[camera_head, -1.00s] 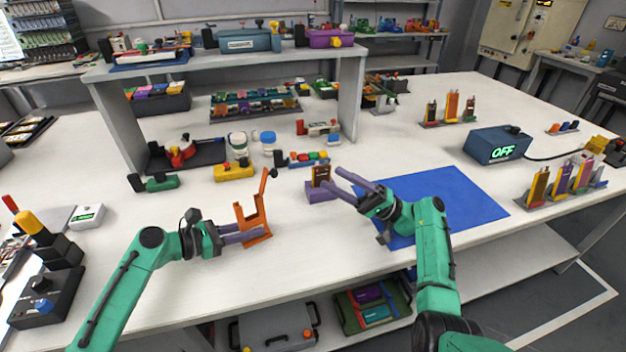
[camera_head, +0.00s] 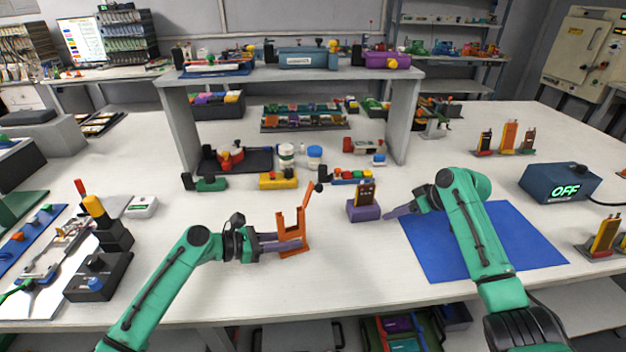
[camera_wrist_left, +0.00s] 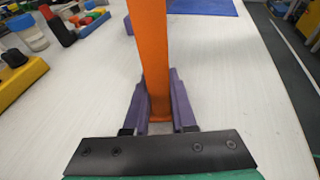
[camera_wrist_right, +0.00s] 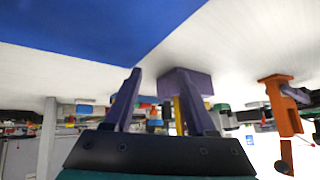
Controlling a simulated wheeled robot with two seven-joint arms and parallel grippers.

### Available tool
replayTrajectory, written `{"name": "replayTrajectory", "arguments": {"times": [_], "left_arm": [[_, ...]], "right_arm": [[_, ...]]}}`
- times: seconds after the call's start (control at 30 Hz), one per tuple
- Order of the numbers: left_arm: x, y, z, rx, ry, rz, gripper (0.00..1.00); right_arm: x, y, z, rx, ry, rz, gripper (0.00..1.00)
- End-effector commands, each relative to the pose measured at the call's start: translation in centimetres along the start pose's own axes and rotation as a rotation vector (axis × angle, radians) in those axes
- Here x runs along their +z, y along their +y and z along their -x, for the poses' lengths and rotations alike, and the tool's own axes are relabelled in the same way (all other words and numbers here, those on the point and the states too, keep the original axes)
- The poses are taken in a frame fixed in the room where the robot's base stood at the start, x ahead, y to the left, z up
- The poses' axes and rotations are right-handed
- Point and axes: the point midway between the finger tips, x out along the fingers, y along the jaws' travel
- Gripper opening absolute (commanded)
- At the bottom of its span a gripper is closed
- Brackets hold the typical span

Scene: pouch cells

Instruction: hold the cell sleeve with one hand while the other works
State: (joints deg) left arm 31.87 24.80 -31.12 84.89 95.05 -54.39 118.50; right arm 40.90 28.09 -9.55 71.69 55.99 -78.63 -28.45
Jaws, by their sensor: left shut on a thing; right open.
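The orange cell sleeve (camera_head: 291,232) is an upright frame with a raised arm, standing left of centre on the white table. My left gripper (camera_head: 290,243) is shut on its lower part. In the left wrist view the sleeve (camera_wrist_left: 149,50) rises between the purple fingers (camera_wrist_left: 152,112). My right gripper (camera_head: 392,213) is low, just right of the block, open and empty. The right wrist view shows the block (camera_wrist_right: 186,84) beyond its spread fingers (camera_wrist_right: 158,88).
A blue mat (camera_head: 510,250) lies under my right arm. A shelf (camera_head: 290,77) with bins and small parts stands behind. A yellow block (camera_head: 278,180) and a green part (camera_head: 206,183) lie behind the sleeve. A blue box reading OFF (camera_head: 558,183) is at right.

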Motion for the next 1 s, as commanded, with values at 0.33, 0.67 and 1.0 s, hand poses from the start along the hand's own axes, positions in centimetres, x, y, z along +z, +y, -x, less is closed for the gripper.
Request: {"name": "replayTrajectory", "arguments": {"times": [0.33, 0.67, 1.0], "left_arm": [[0.0, 0.0, 0.0, 0.0, 0.0, 0.0, 0.0], [0.0, 0.0, 0.0, 0.0, 0.0, 0.0, 0.0], [0.0, 0.0, 0.0, 0.0, -0.001, 0.0, 0.0]], "right_arm": [[-3.0, 1.6, 0.6, 0.67, 0.315, 0.521, 0.56], [-5.3, -19.4, 5.9, 0.772, 0.885, 1.216, 0.56], [-8.8, -22.5, 4.9, 0.754, 0.955, 1.296, 0.56]]}}
